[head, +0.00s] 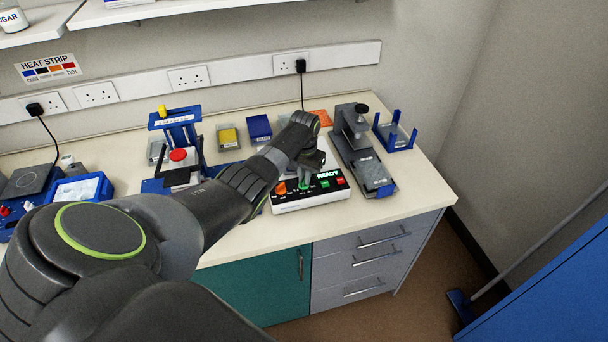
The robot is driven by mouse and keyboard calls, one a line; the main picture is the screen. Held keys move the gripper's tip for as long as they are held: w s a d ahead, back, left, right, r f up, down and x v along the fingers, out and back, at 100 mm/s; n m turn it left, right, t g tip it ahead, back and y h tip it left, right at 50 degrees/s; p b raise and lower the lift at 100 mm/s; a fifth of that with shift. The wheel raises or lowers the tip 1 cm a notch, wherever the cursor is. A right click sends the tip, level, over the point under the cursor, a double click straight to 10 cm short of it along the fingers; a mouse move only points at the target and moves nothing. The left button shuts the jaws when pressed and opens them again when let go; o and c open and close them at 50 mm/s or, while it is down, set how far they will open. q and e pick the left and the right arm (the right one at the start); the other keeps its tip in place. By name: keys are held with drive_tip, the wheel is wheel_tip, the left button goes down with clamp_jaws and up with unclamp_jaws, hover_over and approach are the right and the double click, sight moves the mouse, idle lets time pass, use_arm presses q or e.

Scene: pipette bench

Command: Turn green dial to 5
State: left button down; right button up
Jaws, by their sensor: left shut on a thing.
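A white instrument box with a black front panel (293,196) sits near the front edge of the bench, with a lit READY sign (328,174) on it. The panel bears an orange dial (281,188), a green dial (304,185) and lit green and red buttons to the right. My left gripper (306,176) reaches down over the panel from above and is shut on the green dial, hiding most of it. The dial's number setting is too small and covered to read. My right gripper is not in view.
A grey device (363,160) stands close to the right of the box, with a blue-posted rack (395,134) beyond. A blue stand with a red button (179,155) is at left. Small boxes, including a blue one (259,128), line the back.

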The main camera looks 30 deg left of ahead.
use_arm(q)
drive_tip(key=m, duration=0.6)
drive_tip(key=shift+d+r+m, duration=0.1)
drive_tip(key=shift+m, duration=0.2)
drive_tip(key=shift+w, duration=0.1)
idle(0.4)
drive_tip(key=c, duration=1.5)
unclamp_jaws()
drive_tip(key=shift+c, duration=0.2)
wheel_tip(320, 180, up, 17)
drive_tip(key=b, duration=0.1)
drive_tip(key=shift+r, duration=0.2)
drive_tip(key=shift+f, duration=0.1)
